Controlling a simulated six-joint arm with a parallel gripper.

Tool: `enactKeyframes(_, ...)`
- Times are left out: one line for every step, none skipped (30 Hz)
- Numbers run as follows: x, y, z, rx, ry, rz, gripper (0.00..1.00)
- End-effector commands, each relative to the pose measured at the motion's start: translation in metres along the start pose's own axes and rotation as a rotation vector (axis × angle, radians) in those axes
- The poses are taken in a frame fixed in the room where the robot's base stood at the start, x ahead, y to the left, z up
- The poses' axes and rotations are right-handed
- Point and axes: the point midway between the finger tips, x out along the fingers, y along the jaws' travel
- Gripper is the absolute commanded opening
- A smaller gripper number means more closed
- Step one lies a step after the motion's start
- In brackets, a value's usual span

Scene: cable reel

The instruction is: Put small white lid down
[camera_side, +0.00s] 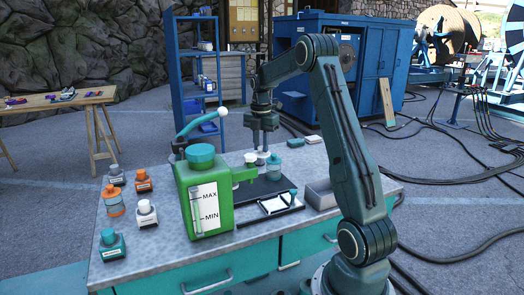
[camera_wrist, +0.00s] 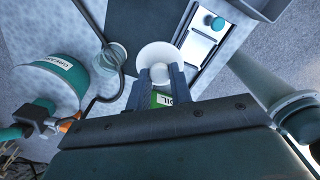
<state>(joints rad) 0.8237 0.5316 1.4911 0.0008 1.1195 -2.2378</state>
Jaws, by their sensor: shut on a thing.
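The small white lid (camera_wrist: 153,53) is round with a pale rounded knob, and in the wrist view it sits at the tips of my gripper (camera_wrist: 160,76). My gripper is shut on it. In the side view my gripper (camera_side: 262,148) points down over the far part of the bench, behind the green tank (camera_side: 207,212). The lid is hard to make out there, among small pale and teal parts. A green label reading OIL (camera_wrist: 164,100) shows between the fingers in the wrist view; what bears it is mostly hidden.
The tank, marked MAX and MIN, stands close by in front. A black mat and a framed white panel (camera_side: 278,204) lie to its right, with a grey open box (camera_side: 321,195) beyond. Several small labelled bottles (camera_side: 146,213) stand at the bench's left. A clear jar (camera_wrist: 112,56) is left of the lid.

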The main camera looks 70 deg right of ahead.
Motion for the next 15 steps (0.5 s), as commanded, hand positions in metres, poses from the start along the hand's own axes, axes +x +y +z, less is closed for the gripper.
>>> enactKeyframes(0.011,-0.001,-0.001,0.000,0.004,-0.005,0.00)
enactKeyframes(0.017,-0.001,-0.001,0.000,0.003,-0.004,0.00)
enactKeyframes(0.025,-0.001,-0.001,0.000,0.003,-0.004,0.00)
enactKeyframes(0.030,-0.001,-0.001,0.000,0.004,-0.004,0.00)
enactKeyframes(0.036,-0.001,-0.001,0.000,0.003,-0.004,0.00)
enactKeyframes(0.044,-0.001,-0.001,0.000,0.003,-0.004,0.00)
enactKeyframes(0.049,-0.001,-0.001,0.000,0.003,-0.004,0.00)
enactKeyframes(0.055,-0.001,-0.001,0.000,0.003,-0.004,0.00)
enactKeyframes(0.063,-0.001,-0.001,0.000,0.003,-0.004,0.00)
enactKeyframes(0.068,-0.001,-0.001,0.000,0.003,-0.004,0.00)
enactKeyframes(0.074,-0.001,-0.001,0.000,0.003,-0.004,0.00)
enactKeyframes(0.081,-0.001,-0.001,0.000,0.004,-0.004,0.00)
enactKeyframes(0.086,-0.001,-0.001,0.000,0.003,-0.003,0.00)
enactKeyframes(0.090,0.000,-0.001,0.000,0.002,-0.003,0.00)
enactKeyframes(0.096,-0.001,-0.001,0.000,0.002,-0.003,0.00)
